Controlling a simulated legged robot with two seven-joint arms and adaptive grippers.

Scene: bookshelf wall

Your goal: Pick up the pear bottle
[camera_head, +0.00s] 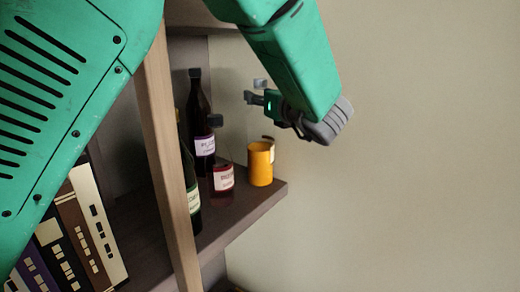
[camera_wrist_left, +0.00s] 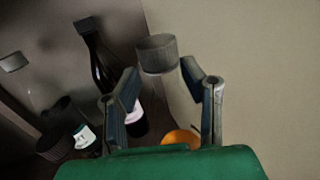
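My left gripper (camera_head: 257,92) is open above the shelf's right end. In the left wrist view its two fingers (camera_wrist_left: 160,82) stand apart. A clear bottle with a grey cap (camera_wrist_left: 156,52) shows between and beyond them; I cannot tell whether they touch it. A tall dark bottle with a purple label (camera_head: 202,122), a short bottle with a red label (camera_head: 223,179) and a dark bottle with a green label (camera_head: 193,196) stand on the shelf. I cannot read on any label which one is the pear bottle. My right gripper is not in view.
An orange mug (camera_head: 260,165) stands near the shelf's (camera_head: 238,218) right end. A wooden upright (camera_head: 163,150) hides part of the bottles. Several books (camera_head: 92,225) stand at the lower left. The space right of the shelf is clear up to the wall.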

